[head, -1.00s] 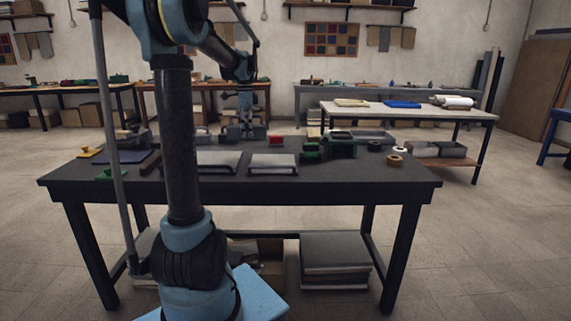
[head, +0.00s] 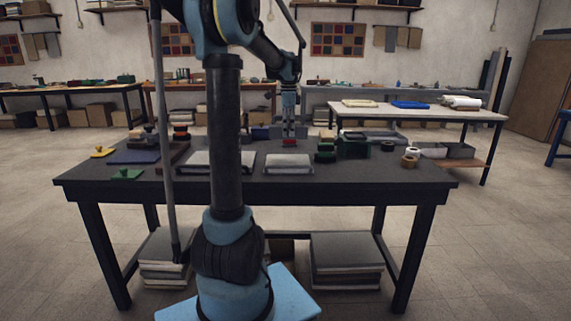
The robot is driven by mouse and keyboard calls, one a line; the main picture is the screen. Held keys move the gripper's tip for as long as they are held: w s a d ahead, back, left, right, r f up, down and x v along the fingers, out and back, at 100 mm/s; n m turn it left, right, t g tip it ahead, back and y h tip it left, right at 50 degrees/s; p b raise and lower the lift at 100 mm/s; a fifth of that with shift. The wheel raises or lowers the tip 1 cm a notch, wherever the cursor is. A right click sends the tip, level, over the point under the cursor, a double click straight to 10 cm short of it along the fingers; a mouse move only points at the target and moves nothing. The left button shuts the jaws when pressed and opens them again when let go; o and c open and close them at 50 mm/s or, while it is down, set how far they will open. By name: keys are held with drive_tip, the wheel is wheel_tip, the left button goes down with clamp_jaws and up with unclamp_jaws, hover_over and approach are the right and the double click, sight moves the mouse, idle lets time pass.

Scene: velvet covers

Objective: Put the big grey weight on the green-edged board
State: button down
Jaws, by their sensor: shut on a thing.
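My gripper (head: 289,135) is over the back middle of the dark table, pointing down. It is shut on a small grey block, apparently the big grey weight (head: 294,131), which is hard to tell from the fingers at this size. A small red block (head: 289,143) shows just in front of and below the fingertips. Two flat pale-grey boards lie nearer the front: one (head: 288,164) below the gripper in the picture, the other (head: 190,161) partly hidden by my arm. I cannot make out green on their edges.
Dark green blocks (head: 325,152) and a dark green box (head: 355,150) stand right of the gripper. Tape rolls (head: 410,158) lie near the right edge. A green-handled piece (head: 127,174), a yellow one (head: 101,152) and a dark blue mat (head: 134,157) lie left. The front strip is clear.

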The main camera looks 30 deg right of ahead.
sight(288, 160)
drive_tip(key=shift+f, duration=4.95)
drive_tip(key=c, duration=0.6)
unclamp_jaws()
